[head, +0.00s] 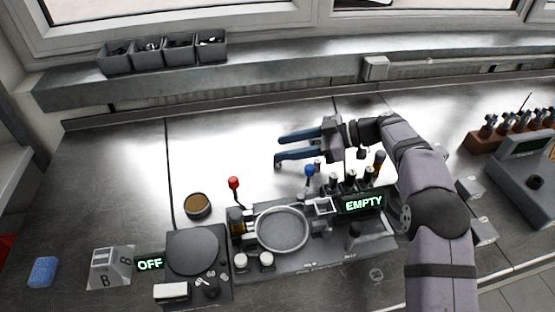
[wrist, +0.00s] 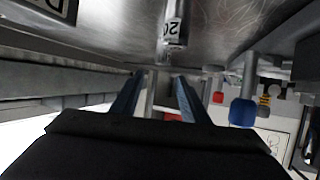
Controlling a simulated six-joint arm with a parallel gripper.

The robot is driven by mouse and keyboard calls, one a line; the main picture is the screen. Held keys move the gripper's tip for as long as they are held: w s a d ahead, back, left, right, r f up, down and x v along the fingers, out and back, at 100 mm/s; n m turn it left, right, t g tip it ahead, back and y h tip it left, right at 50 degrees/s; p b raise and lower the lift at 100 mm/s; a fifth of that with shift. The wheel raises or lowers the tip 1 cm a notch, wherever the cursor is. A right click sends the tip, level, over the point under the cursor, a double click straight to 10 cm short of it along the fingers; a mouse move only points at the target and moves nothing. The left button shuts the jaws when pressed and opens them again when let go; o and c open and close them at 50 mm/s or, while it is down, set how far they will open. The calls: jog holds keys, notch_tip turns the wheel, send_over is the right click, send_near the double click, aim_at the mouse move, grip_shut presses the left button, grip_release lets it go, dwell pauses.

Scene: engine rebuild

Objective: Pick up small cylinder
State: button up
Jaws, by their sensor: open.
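My gripper (head: 278,150) is open, its two blue fingers pointing left above the bench behind the workstation. In the wrist view the fingers (wrist: 157,97) are apart, with a narrow grey post showing in line with the gap. A small silver cylinder with a printed label (wrist: 173,24) shows at the top centre, beyond the fingertips and not between them. In the head view several small dark-and-silver cylinders (head: 350,176) stand at the back right of the workstation, below and right of my gripper. I cannot tell which of them the wrist view shows.
The workstation has a red-knobbed lever (head: 234,183), a blue-knobbed lever (head: 310,170), a round dish (head: 282,229) and an EMPTY display (head: 363,203). A brown-topped round tin (head: 197,205) stands at left. Grey bins (head: 163,50) sit on the back ledge. The bench behind the levers is clear.

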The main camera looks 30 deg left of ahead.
notch_tip(320, 180, down, 3)
jog(key=shift+f+p, duration=0.2)
jog(key=shift+p, duration=0.4)
jog(key=shift+p+x, duration=0.65)
jog(key=shift+x, duration=0.4)
jog(key=shift+s+a+f, duration=0.1)
jog(key=shift+s+a, duration=0.1)
jog(key=shift+a, duration=0.15)
grip_shut()
